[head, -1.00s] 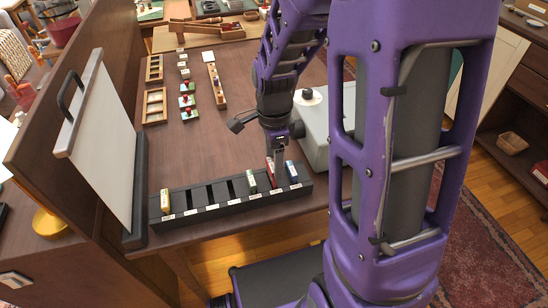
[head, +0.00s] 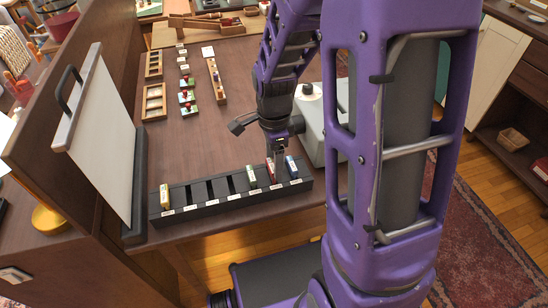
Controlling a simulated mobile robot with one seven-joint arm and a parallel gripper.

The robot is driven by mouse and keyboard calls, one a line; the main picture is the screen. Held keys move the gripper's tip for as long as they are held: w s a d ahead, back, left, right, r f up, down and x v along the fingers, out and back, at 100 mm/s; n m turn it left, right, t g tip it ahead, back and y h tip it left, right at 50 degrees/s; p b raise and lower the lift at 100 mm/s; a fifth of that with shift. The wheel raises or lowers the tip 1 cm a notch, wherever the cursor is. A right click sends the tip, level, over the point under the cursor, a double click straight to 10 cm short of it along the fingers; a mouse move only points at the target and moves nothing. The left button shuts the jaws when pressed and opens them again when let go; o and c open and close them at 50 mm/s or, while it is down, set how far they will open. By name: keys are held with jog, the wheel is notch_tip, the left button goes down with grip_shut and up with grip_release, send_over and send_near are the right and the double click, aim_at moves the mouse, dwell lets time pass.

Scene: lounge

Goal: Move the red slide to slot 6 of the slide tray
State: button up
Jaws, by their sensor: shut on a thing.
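The slide tray (head: 236,205) is a long black rack with a row of slots and small white labels along its front, too small to read. The red slide (head: 270,170) stands near the right end, at the slot second from the right. My gripper (head: 275,156) is shut on its upper part from above. The gripper hides part of the slide, and I cannot tell how deep it sits. A green slide (head: 252,177) stands just left of it and a blue slide (head: 292,167) just right. A yellow slide (head: 165,196) stands in the leftmost slot. Several slots between yellow and green are empty.
A white panel with a black handle (head: 100,140) stands at the left. A grey box (head: 322,125) is behind the tray's right end. Wooden holders (head: 154,102) and small coloured pieces (head: 187,100) lie farther back. The table's middle is clear.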

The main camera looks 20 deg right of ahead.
jog(key=shift+f, duration=0.5)
jog(key=o, duration=1.3)
jog(key=shift+r, duration=0.15)
jog(key=shift+r+p, duration=2.5)
jog(key=shift+r, duration=0.35)
